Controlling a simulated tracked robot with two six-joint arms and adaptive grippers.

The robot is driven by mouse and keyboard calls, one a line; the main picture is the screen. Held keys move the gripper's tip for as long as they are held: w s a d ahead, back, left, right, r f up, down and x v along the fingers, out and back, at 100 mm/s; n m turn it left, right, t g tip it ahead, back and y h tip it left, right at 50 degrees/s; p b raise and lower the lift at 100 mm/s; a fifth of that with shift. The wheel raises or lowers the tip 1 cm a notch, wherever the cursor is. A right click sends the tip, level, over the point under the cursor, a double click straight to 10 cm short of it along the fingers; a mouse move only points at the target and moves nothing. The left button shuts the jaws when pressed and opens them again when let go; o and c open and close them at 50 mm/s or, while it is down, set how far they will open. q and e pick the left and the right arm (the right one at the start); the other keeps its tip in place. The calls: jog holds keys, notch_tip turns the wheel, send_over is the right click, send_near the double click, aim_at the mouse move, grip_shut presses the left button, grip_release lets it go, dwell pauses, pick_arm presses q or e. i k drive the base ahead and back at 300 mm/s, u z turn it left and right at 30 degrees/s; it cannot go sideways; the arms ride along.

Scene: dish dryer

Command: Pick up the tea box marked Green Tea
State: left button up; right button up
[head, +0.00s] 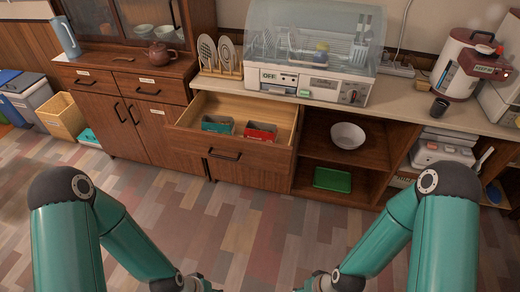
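An open drawer (235,157) in the wooden counter holds two small boxes. One is a teal-green box (218,124) on the left. The other is a red box (261,132) on the right. Their labels are too small to read, so I cannot tell which is marked Green Tea. My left gripper (202,284) and my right gripper (314,284) show only in part at the bottom edge, well below and apart from the drawer. Their fingertips are cut off, so I cannot see whether they are open.
A dish dryer (312,83) stands on the counter above the drawer, with a plate rack (219,72) to its left. A white bowl (348,135) and a green tray (332,179) are on the open shelves at right. The floor (240,225) before the drawer is clear.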

aim_at(261, 134)
jog(key=u, duration=0.3)
jog(key=i, duration=1.2)
jog(key=u, duration=0.25)
